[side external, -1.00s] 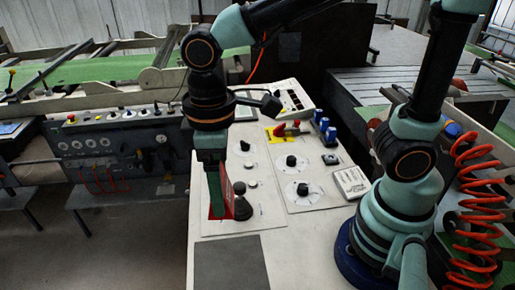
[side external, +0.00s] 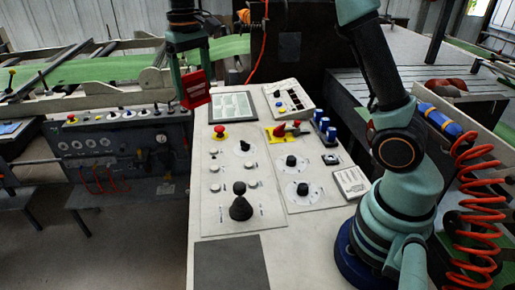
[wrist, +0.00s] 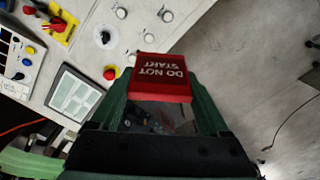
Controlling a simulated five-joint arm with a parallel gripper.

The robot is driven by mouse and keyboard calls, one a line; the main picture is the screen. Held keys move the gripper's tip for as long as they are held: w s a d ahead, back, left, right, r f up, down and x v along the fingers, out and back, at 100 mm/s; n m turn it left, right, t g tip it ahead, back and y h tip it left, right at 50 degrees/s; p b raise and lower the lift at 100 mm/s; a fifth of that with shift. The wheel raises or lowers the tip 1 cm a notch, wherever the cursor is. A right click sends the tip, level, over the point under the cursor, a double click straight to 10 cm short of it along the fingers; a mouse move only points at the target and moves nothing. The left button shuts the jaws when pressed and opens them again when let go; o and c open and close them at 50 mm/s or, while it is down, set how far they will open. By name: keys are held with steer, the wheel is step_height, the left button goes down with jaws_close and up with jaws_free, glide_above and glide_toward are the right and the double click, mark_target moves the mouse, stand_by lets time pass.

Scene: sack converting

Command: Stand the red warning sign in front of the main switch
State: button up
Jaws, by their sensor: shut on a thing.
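My gripper (side external: 189,75) is shut on the red warning sign (side external: 194,90) and holds it in the air beyond the left edge of the control panel. In the wrist view the sign (wrist: 160,78) sits between my green fingers, its white "DO NOT START" lettering upside down. The main switch (side external: 288,129) seems to be the red handle on a yellow plate, right of centre on the panel. It also shows at the upper left of the wrist view (wrist: 58,22). The sign is well apart from it.
The pale console (side external: 270,225) holds a black joystick (side external: 240,205), a red stop button (side external: 219,131), a flat screen (side external: 233,106), black dials and blue knobs (side external: 325,125). A lower panel (side external: 115,130) with several knobs stands at left. Bare floor lies at front left.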

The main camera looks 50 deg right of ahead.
steer(key=w+d+f+m, duration=0.2)
steer(key=d+m, duration=0.2)
steer(key=d, duration=0.8)
steer(key=w+d+f+m, duration=0.1)
steer(key=w+d+m, duration=0.15)
steer(key=d, duration=0.95)
steer(key=shift+m, duration=0.45)
steer(key=f, duration=2)
steer(key=shift+s+d, duration=0.15)
steer(key=shift+s, duration=0.1)
